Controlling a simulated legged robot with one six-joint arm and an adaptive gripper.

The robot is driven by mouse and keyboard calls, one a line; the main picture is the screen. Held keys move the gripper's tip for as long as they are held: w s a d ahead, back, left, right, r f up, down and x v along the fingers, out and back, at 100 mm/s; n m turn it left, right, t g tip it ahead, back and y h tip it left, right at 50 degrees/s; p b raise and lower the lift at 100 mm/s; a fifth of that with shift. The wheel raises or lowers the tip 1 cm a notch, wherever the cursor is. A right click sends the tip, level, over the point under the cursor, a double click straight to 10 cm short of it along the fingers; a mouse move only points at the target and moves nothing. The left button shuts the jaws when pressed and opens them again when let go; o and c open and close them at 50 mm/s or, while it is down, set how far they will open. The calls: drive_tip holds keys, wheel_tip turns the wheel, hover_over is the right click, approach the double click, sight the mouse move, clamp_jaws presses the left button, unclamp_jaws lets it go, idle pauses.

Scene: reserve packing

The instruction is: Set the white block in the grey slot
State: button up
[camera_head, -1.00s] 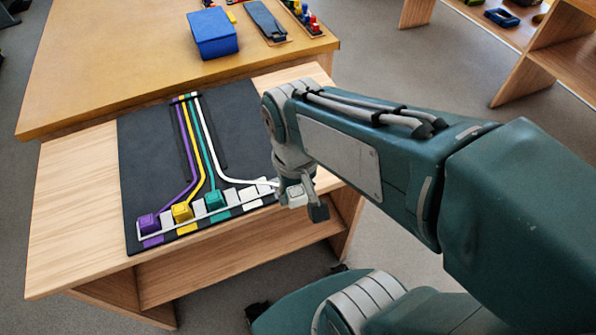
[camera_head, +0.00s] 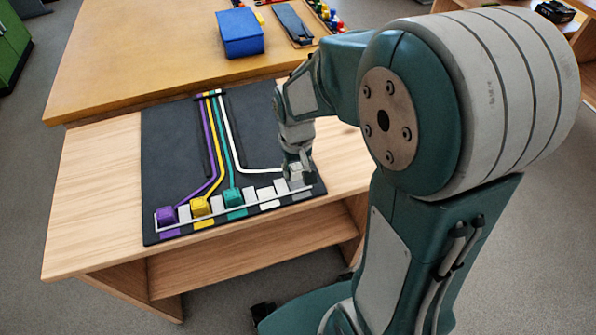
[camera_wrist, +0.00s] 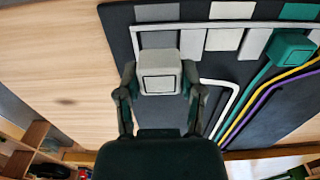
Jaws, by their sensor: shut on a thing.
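My gripper (camera_wrist: 160,92) is shut on the white block (camera_wrist: 160,72), with a finger on each side. In the head view the white block (camera_head: 296,172) is at the right end of the rack (camera_head: 216,206) on the dark board. The grey slot is the end one, marked by a grey patch (camera_wrist: 157,12) in front of the rail. The block is in line with this patch, beside a pale divider (camera_wrist: 192,44). I cannot tell whether it touches the slot floor. The gripper and block hide most of the slot.
Purple (camera_head: 166,214), yellow (camera_head: 200,206) and teal (camera_head: 233,197) blocks stand in other slots. The slot with the white patch (camera_head: 270,204) holds no coloured block. Coloured strips cross the board. A blue box (camera_head: 240,33) stands on the table behind.

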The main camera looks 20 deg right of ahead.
sight(297, 176)
drive_tip(key=shift+w+a+f, duration=0.45)
drive_tip(key=shift+a+f, duration=0.15)
drive_tip(key=d+f, duration=0.1)
drive_tip(key=f, duration=0.2)
drive_tip(key=shift+d, duration=0.6)
drive_tip(key=shift+a+f, duration=0.1)
drive_tip(key=shift+a, duration=0.35)
drive_tip(key=o, duration=1.1)
drive_tip(key=shift+a, duration=0.25)
drive_tip(key=shift+o, duration=0.2)
drive_tip(key=shift+d, duration=0.4)
wheel_tip(297, 176, up, 12)
drive_tip(key=shift+a+r, duration=0.1)
drive_tip(key=shift+r, duration=0.1)
drive_tip(key=s+r+t, duration=0.5)
drive_tip(key=s+r, duration=0.3)
drive_tip(key=s, duration=0.6)
drive_tip(key=shift+r+t, duration=0.15)
drive_tip(key=shift+t, duration=0.15)
